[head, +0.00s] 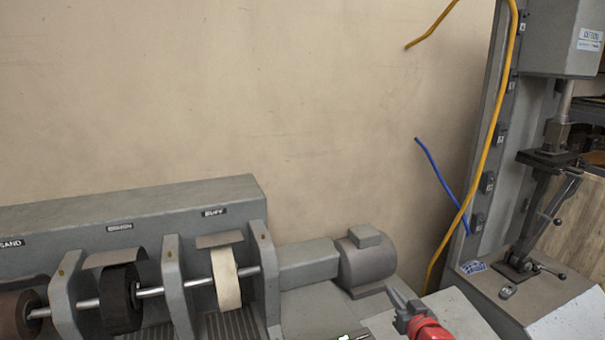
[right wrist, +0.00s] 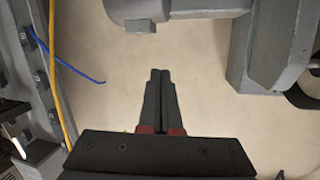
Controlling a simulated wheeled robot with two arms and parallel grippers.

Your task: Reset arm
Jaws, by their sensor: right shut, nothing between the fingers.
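My right gripper (head: 396,294) shows at the bottom of the head view, right of centre, with a red part behind its grey fingers. In the right wrist view its two dark fingers (right wrist: 160,72) lie side by side, shut and empty, with bare wall beyond the tips. In the head view it is in front of the grey motor (head: 367,262) of the sole stitcher's finishing bench. My left gripper is not in view.
A grey machine with sanding, brush and buff wheels (head: 226,278) fills the lower left. A tall grey press (head: 548,150) with levers stands at the right. A yellow cable (head: 497,110) and a blue cable (head: 436,170) hang beside it. The beige wall is bare.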

